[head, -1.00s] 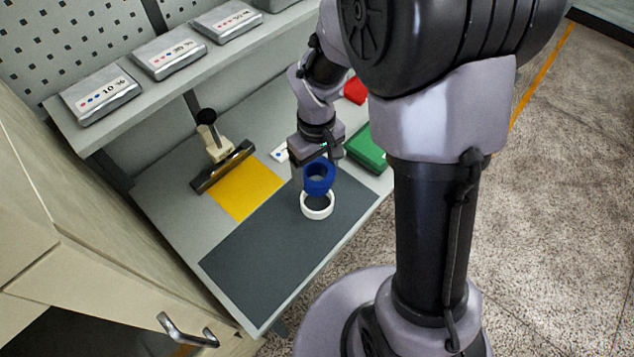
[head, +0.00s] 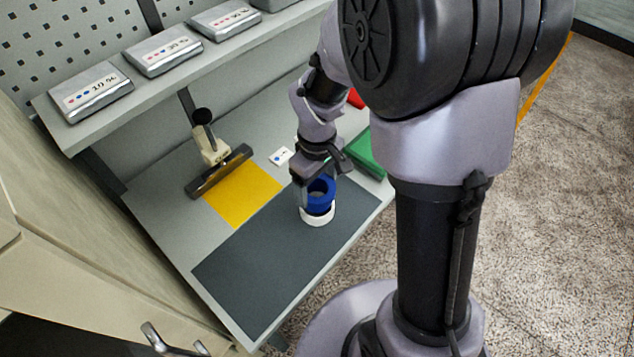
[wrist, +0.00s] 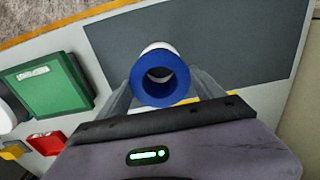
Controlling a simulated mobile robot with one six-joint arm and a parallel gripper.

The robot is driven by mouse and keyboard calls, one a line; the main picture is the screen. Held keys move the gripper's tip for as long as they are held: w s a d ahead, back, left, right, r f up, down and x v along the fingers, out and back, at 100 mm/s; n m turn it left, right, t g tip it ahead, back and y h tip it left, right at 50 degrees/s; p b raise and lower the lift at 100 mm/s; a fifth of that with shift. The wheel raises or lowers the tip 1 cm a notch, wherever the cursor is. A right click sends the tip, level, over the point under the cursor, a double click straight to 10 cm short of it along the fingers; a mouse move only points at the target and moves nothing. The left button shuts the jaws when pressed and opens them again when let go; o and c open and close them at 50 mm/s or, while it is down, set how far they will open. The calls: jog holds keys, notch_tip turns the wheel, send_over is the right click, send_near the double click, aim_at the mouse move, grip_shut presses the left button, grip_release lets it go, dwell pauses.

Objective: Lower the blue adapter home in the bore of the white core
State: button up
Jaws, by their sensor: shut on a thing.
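The blue adapter (head: 320,196) is a ring held upright, its open bore facing up. My gripper (head: 305,190) is shut on it; in the wrist view the fingers (wrist: 160,88) flank the blue ring (wrist: 161,98). The white core (head: 317,217) stands on the dark mat directly under the adapter. In the wrist view a slice of the white core (wrist: 158,47) shows past the ring's far edge. In the head view the adapter's lower edge meets or overlaps the core's top. How deep it sits in the bore is hidden.
The dark mat (head: 270,265) is otherwise clear. A green box (head: 366,154) is on the right, and a red item (head: 355,99) is behind. A shelf (head: 150,90) with grey boxes overhangs the back.

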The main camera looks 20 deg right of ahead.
jog(key=shift+f+b, duration=1.8)
jog(key=shift+f, duration=0.5)
jog(key=o, duration=1.4)
jog(key=shift+r, duration=0.1)
notch_tip(320, 180, up, 17)
jog(key=p, duration=0.7)
jog(key=shift+r, duration=0.15)
jog(key=s+a+r+m+t+b, duration=0.1)
jog(key=s+m+t+b, duration=0.1)
jog(key=s+m, duration=0.1)
jog(key=s+a+r+m+t+y+b, duration=0.1)
jog(key=s+r+m+t, duration=0.1)
jog(key=s+m, duration=0.2)
jog(key=s+a+r+m+t+y+b, duration=0.1)
jog(key=s+m+b, duration=0.1)
jog(key=s, duration=0.5)
jog(key=shift+s+a+r+m+t+b, duration=0.15)
jog(key=shift+a+m+t+b, duration=0.2)
jog(key=shift+m, duration=0.35)
